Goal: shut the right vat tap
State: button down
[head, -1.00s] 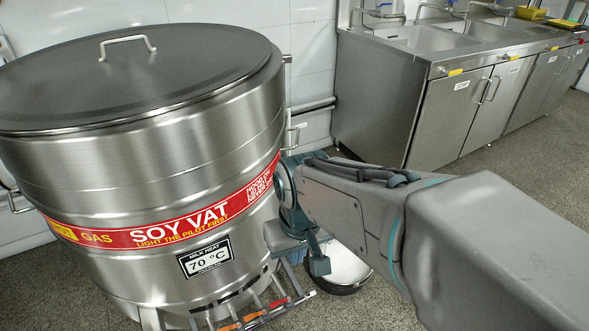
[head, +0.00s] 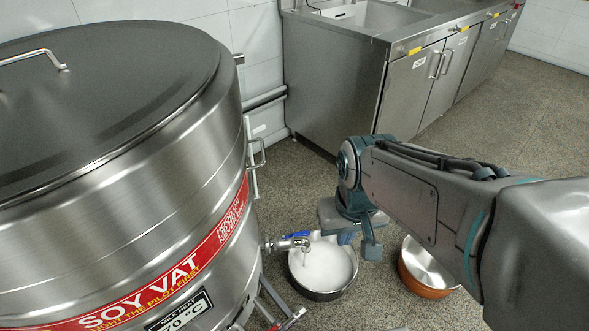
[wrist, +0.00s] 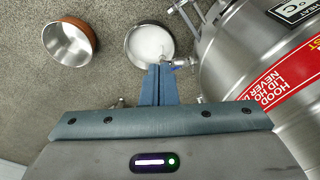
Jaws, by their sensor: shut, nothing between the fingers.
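The steel soy vat (head: 130,200) fills the left of the head view. Its tap (head: 285,244) juts from the vat's right side, with a blue lever (head: 298,235) on it. The tap also shows in the wrist view (wrist: 180,62). A pan (head: 316,292) with white, frothy liquid sits under the spout; I cannot clearly tell whether liquid is running. My gripper (head: 346,238) is just right of the tap, over the pan's edge. In the wrist view my gripper (wrist: 158,68) has its blue fingers together and empty, close to the tap.
An orange-sided pot (head: 425,290) stands on the floor to the right of the pan, partly behind my arm. A steel sink cabinet (head: 340,85) stands behind. Floor between cabinet and pan is clear.

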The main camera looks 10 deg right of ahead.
jog(key=t+b, duration=0.2)
jog(key=b, duration=1.2)
send_over(301, 234)
jog(key=w, duration=0.2)
notch_tip(301, 234, down, 37)
jog(key=shift+w+d+f, duration=0.25)
jog(key=shift+w+f, duration=0.05)
jog(key=shift+f, duration=0.1)
jog(key=shift+f, duration=0.1)
jog(key=shift+s+f+b, duration=0.2)
jog(key=shift+f+b, duration=1.05)
jog(key=shift+f, duration=1.1)
jog(key=shift+s+f+b, duration=0.15)
jog(key=shift+f+b, duration=1.1)
jog(key=shift+f, duration=1.05)
